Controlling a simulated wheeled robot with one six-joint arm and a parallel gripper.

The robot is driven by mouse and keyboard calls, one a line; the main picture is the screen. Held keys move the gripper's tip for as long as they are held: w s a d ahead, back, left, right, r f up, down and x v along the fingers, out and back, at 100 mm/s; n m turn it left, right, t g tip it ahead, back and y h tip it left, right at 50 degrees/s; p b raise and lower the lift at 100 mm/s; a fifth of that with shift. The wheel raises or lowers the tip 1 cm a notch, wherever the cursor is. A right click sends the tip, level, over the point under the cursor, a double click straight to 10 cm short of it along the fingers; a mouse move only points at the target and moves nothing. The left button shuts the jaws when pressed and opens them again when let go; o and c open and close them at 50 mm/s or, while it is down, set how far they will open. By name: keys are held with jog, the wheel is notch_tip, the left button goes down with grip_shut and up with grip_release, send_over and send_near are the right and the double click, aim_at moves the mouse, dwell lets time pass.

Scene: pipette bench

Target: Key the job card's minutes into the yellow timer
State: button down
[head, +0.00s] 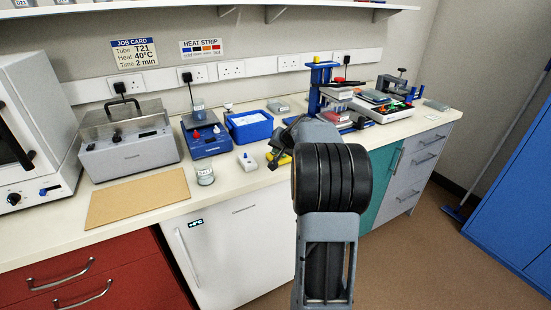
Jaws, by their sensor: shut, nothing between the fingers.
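The job card (134,55) on the wall reads Tube T21, Heat 40°C, Time 2 min. The yellow timer (285,160) lies on the bench near its front edge, mostly hidden behind my gripper and arm. Its keys and display cannot be made out. My gripper (272,163) is shut and empty, just at the left side of the timer in the picture. I cannot tell whether it touches the timer.
A small white device (247,161) and a glass jar (205,176) stand left of the timer. Behind are a blue heater block (206,143) and a blue tray (250,131). A brown board (137,200) lies at the left. A blue stand (318,80) rises behind my arm.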

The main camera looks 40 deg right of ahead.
jog(key=shift+f+b, duration=0.2)
jog(key=shift+b, duration=0.1)
dwell(0.4)
jog(key=shift+f+b, duration=0.25)
jog(key=shift+b, duration=0.1)
jog(key=shift+f, duration=0.25)
dwell(0.5)
jog(key=shift+r, duration=0.75)
jog(key=shift+r, duration=0.1)
notch_tip(320, 180, up, 6)
jog(key=p, duration=0.4)
jog(key=shift+p, duration=0.35)
dwell(0.6)
